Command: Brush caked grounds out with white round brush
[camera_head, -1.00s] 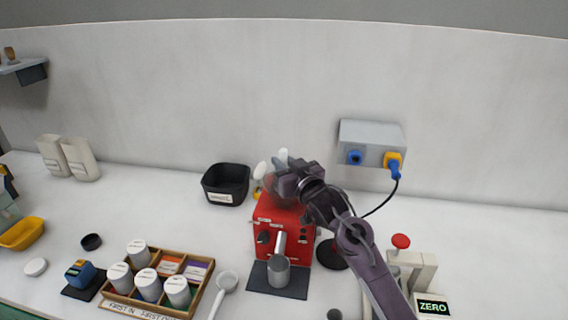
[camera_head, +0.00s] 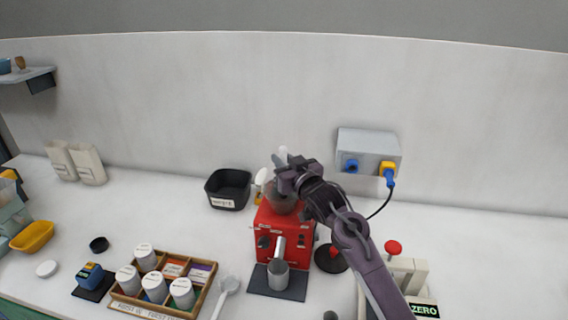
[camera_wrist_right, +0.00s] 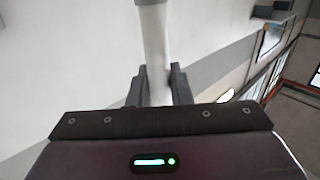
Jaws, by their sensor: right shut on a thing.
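A red grinder-like machine (camera_head: 284,232) stands mid-counter in the head view, with a bowl-shaped hopper (camera_head: 281,202) on top. My right gripper (camera_head: 284,180) is just above the hopper, shut on the pale handle of the white brush (camera_head: 283,152). The handle sticks up past the fingers. In the right wrist view the handle (camera_wrist_right: 155,48) runs between the two dark fingers (camera_wrist_right: 159,88). The brush head is hidden, and I cannot tell whether it touches the hopper. Caked grounds do not show. My left gripper is not in view.
A metal cup (camera_head: 278,273) stands before the machine on a dark mat (camera_head: 294,291). A black bin (camera_head: 228,188) and a white item with a yellow base (camera_head: 260,182) stand behind left. A wooden tray (camera_head: 205,298) holds canisters. A red-topped dark stand (camera_head: 331,257) is close right.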

